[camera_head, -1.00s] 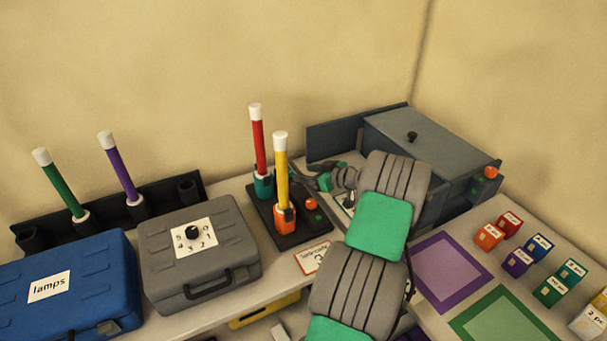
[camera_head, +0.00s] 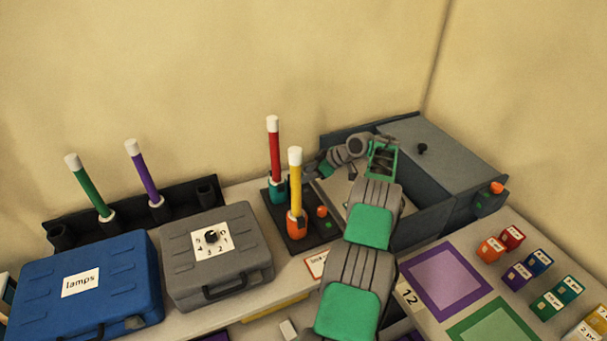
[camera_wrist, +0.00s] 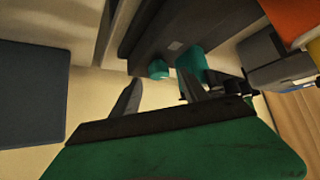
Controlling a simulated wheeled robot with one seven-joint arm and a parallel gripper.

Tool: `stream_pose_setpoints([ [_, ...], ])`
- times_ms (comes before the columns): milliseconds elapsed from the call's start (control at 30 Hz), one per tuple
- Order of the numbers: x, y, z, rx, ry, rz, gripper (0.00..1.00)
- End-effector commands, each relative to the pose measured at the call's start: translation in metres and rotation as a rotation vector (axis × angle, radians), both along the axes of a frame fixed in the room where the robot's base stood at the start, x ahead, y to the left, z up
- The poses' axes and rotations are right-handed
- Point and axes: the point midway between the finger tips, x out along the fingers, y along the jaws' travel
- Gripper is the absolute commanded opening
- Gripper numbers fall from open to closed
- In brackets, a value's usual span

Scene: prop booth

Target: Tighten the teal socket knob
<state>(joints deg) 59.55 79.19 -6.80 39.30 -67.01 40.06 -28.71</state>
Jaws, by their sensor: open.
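The teal socket (camera_head: 277,191) stands on the black base plate and holds an upright red tube (camera_head: 273,145) with a white cap. In the wrist view the socket (camera_wrist: 191,62) shows with a small round teal knob (camera_wrist: 158,69) beside it. I cannot make out the knob in the head view. My gripper (camera_wrist: 158,92) is open, its two dark fingers apart, and the knob appears beyond the gap between their tips, apparently not touched. In the head view my gripper (camera_head: 316,168) is just right of the teal socket, partly hidden by its own wrist.
An orange socket (camera_head: 296,220) with a yellow tube (camera_head: 295,180) stands in front on the same plate (camera_head: 305,243). A grey case (camera_head: 215,275) is to the left. A grey open-topped box with a lid (camera_head: 445,155) is behind and right of my arm.

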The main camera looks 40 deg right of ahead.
Motion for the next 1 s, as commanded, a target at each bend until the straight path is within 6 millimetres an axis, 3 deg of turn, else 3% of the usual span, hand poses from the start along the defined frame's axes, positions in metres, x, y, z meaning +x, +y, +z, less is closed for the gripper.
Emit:
stream_pose_setpoints([
  [133,0.012,0.006,-0.012,0.0,-0.002,0.0,0.52],
  [400,0.014,0.007,-0.015,-0.001,-0.003,-0.001,0.52],
  [1000,0.014,0.007,-0.015,-0.001,-0.003,-0.001,0.04],
])
